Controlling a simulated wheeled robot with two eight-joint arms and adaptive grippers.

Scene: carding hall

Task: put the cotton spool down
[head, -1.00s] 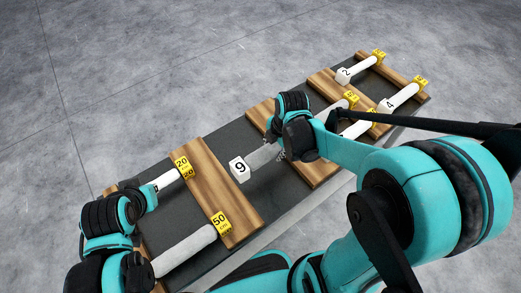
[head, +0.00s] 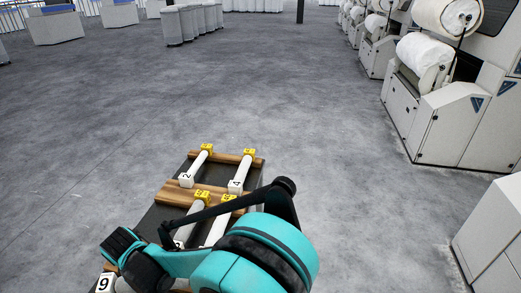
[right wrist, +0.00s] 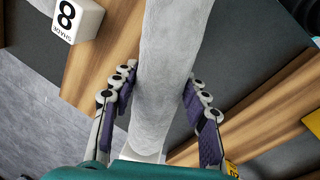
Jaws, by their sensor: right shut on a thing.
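The cotton spool (right wrist: 165,75) is a pale grey-white roll. In the right wrist view it lies between the purple-padded fingers of my right gripper (right wrist: 160,110), which is shut on it. In the head view my right gripper (head: 125,262) is at the lower left, and the spool's white end block marked 9 (head: 105,283) shows at the bottom edge. Most of the spool is hidden there by my right arm. I cannot tell whether it touches the wooden rails below. My left gripper is out of view.
A dark rack (head: 155,222) with wooden rails (head: 243,158) holds several white spools with numbered blocks and yellow tags. A block marked 8 (right wrist: 76,20) is near the held spool. Grey machines (head: 448,118) stand at right; the floor (head: 300,110) ahead is clear.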

